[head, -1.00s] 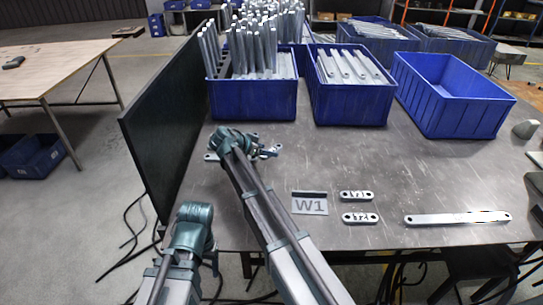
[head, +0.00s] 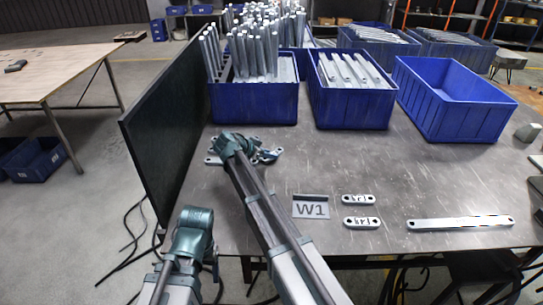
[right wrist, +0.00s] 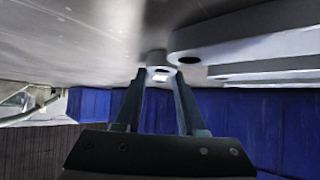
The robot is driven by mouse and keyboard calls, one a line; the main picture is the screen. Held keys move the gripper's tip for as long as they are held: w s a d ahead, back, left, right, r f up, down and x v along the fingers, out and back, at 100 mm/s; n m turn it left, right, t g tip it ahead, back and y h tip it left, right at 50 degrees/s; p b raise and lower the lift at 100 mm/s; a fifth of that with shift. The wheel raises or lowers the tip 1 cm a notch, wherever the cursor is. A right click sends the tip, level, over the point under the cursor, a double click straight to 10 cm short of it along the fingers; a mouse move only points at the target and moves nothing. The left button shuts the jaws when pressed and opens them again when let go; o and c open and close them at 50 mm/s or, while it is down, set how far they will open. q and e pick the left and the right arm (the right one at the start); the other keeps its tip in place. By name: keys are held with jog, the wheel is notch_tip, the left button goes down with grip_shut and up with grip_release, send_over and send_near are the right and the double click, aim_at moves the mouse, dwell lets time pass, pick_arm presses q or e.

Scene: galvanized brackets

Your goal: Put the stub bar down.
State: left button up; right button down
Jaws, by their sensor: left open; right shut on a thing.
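My right gripper (head: 240,156) is low over the back left part of the table in the head view, and its wrist hides most of what is under it. In the right wrist view the fingers (right wrist: 160,82) are shut on the stub bar (right wrist: 157,60), a small grey metal piece with a rounded end and a hole. The stub bar is close to the table surface; whether it touches is unclear. A larger grey bar with a hole (right wrist: 250,38) is beside it. My left gripper (head: 190,238) is open at the table's front left; its fingertips are hard to see.
Two short labelled bars (head: 358,199) (head: 361,223), a W1 plate (head: 311,206) and a long bar (head: 460,223) lie toward the front. Blue bins with bars (head: 253,103) (head: 350,108) and an empty blue bin (head: 450,110) stand behind. A dark panel (head: 165,130) bounds the left.

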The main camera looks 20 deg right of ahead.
jog(key=shift+r, duration=0.15)
jog(key=shift+r+p, duration=0.65)
jog(key=shift+p, duration=0.1)
jog(key=shift+s+a+r+p, duration=0.1)
jog(key=shift+s+r+p, duration=0.15)
jog(key=shift+r+p, duration=0.35)
jog(key=shift+s+r+p, duration=0.2)
jog(key=shift+r+p, duration=0.4)
jog(key=s+a, duration=0.1)
jog(key=s, duration=0.3)
jog(key=s+a, duration=0.2)
jog(key=s, duration=0.3)
jog(key=s+a+r+p, duration=0.1)
jog(key=s, duration=0.4)
jog(key=shift+s+a, duration=0.15)
jog(key=shift+s, duration=0.1)
jog(key=shift+r, duration=0.1)
